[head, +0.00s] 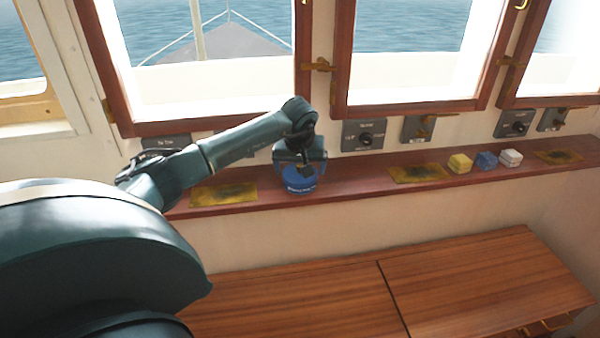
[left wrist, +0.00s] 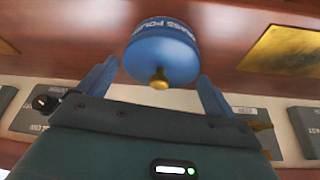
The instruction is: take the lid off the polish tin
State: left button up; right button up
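The blue polish tin (head: 299,188) stands on the red-brown window ledge, with lettering on its side. Its blue lid (left wrist: 155,60) with a small brass knob (left wrist: 159,80) shows in the left wrist view and sits on the tin. My left gripper (head: 303,160) is over the tin and hides most of its top in the head view. In the left wrist view the two blue fingers of my left gripper (left wrist: 156,85) are wide apart, one on each side of the knob, with clear gaps and nothing held. My right gripper is not in view.
The ledge (head: 360,187) runs below the windows. Brass plates (head: 223,194) lie on it, and yellow, blue and white blocks (head: 486,160) sit farther right. Switch panels (head: 363,136) line the wall behind. A wooden bench (head: 470,275) below is clear.

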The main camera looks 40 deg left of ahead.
pick_arm(q)
jog(key=c, duration=0.5)
jog(key=shift+r, duration=0.1)
